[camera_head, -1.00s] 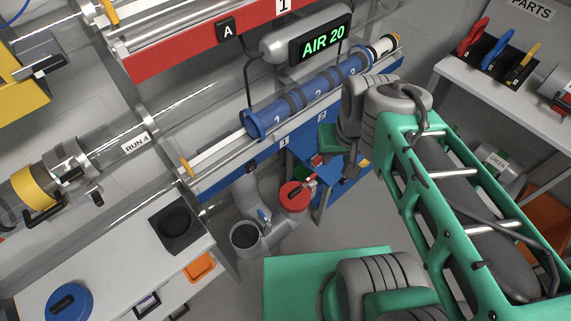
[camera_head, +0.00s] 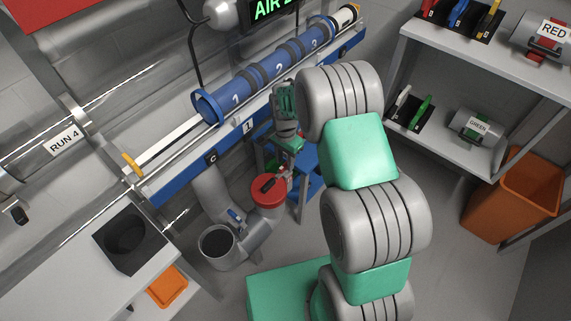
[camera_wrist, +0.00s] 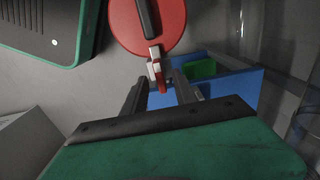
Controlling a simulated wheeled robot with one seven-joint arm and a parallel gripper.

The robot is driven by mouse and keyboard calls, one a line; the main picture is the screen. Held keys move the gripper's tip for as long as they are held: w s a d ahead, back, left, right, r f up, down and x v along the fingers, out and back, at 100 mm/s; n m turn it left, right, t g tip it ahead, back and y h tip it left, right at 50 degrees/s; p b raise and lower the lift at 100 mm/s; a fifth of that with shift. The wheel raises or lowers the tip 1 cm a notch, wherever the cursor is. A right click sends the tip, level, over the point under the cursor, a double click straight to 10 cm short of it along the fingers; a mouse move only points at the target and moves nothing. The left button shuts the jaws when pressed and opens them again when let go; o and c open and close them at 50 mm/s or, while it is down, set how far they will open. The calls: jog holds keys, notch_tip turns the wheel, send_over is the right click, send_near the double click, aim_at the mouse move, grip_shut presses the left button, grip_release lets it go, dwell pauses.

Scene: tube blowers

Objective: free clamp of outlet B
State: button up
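A red round cap (camera_head: 268,190) with a black handle closes the upper end of a grey pipe branch below the blue rail. I read no letter B on it. The cap also shows at the top of the wrist view (camera_wrist: 172,28). A small red-and-white clamp (camera_wrist: 156,70) sits at the cap's near edge. My gripper (camera_wrist: 159,80) is open, its two dark fingers on either side of the clamp's lower end. I cannot tell whether they touch it. In the head view my gripper is small and partly hidden behind my arm.
A blue bin (camera_wrist: 232,88) with a green block (camera_wrist: 199,69) lies beyond the fingers. An open grey pipe mouth (camera_head: 217,243) with a blue lever stands left of the cap. The blue numbered tube (camera_head: 262,80) runs above. Shelves and an orange bin (camera_head: 512,196) stand right.

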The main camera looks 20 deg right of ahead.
jog(key=shift+f, duration=0.75)
jog(key=shift+c, duration=0.4)
grip_shut()
jog(key=shift+w, duration=0.1)
